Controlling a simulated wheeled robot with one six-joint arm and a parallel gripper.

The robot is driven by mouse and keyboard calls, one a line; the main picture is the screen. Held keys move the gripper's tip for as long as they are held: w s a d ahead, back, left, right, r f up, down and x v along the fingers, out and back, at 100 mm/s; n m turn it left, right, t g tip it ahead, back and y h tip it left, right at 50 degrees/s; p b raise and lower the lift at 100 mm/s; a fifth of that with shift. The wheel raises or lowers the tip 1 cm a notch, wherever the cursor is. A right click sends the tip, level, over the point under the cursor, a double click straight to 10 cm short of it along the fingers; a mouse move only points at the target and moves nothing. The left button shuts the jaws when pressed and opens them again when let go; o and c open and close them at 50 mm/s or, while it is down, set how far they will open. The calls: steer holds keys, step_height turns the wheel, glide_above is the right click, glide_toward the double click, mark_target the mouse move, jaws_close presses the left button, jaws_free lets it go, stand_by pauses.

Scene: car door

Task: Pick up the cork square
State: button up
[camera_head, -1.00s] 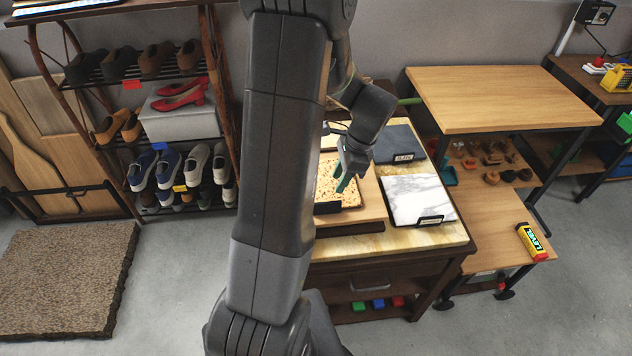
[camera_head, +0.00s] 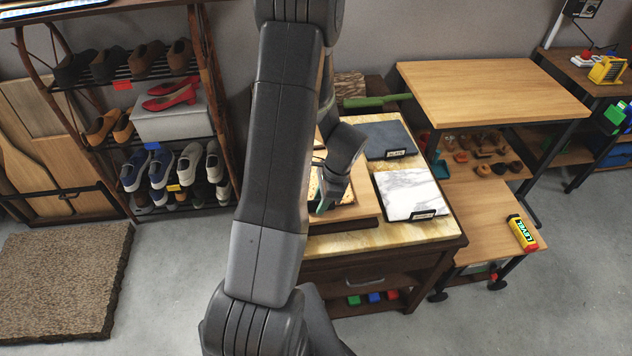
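The cork square (camera_head: 313,187), a speckled tan tile, lies on a wooden board on top of the small cabinet. Only a sliver of it shows, because my arm and gripper cover the rest. My gripper (camera_head: 321,206) points down over the cork square, with its greenish fingertips close to the tile's surface. I cannot tell whether the fingers touch it, nor whether they are open or shut.
On the same cabinet top (camera_head: 438,224) lie a dark slate square (camera_head: 378,139) and a white marble square (camera_head: 408,193), each with a label. A green-handled object (camera_head: 376,101) lies behind. A wooden table (camera_head: 490,92) stands right, and a shoe rack (camera_head: 143,77) left.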

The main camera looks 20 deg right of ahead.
steer(key=shift+c, duration=0.4)
jaws_close()
